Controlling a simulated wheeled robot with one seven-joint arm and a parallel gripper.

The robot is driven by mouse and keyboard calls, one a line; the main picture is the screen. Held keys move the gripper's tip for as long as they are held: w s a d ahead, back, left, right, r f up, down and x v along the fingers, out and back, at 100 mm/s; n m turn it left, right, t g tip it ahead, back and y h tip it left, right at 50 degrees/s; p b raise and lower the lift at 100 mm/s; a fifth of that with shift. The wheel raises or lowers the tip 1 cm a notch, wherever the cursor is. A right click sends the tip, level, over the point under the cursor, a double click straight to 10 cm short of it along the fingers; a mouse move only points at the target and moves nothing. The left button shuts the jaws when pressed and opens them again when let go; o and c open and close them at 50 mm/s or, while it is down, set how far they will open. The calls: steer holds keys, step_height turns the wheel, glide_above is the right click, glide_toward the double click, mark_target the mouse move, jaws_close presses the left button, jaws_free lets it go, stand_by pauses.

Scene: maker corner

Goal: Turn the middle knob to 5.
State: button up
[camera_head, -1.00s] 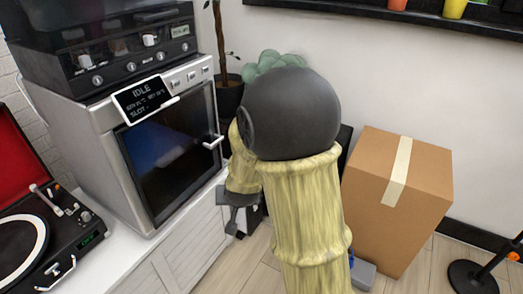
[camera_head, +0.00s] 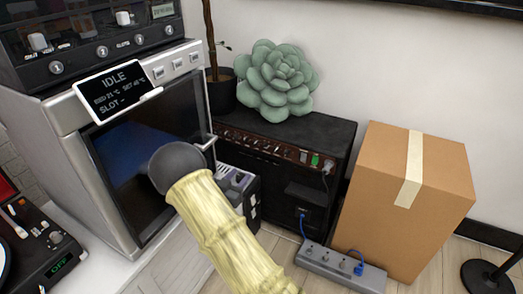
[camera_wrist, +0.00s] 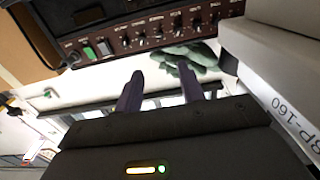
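A black amplifier (camera_head: 335,150) stands on the floor behind my arm. Its brown front panel (camera_head: 262,146) carries a row of small dark knobs and a green-lit switch. In the wrist view the panel (camera_wrist: 118,42) appears upside down at the top, with several knobs (camera_wrist: 157,30) and a green switch (camera_wrist: 89,53). The pointer positions and scale numbers are too small to read. My gripper (camera_wrist: 161,70) is open and empty, its two dark fingers apart and pointing toward the panel, seemingly not touching any knob. In the head view the gripper is hidden behind my arm.
A grey-green succulent (camera_head: 277,80) sits on the amplifier. A cardboard box (camera_head: 420,195) stands to its right and a power strip (camera_head: 340,264) lies in front. An oven-like machine (camera_head: 65,150) stands left.

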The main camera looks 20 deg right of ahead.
mark_target(264, 147)
steer(key=shift+w+d, duration=0.1)
steer(key=b+x, duration=0.7)
steer(key=x, duration=0.9)
steer(key=shift+w+d+f, duration=0.1)
steer(key=shift+w+d, duration=0.05)
steer(key=shift+d, duration=0.1)
steer(key=shift+w+d, duration=0.2)
steer(key=shift+d, duration=0.05)
jaws_close()
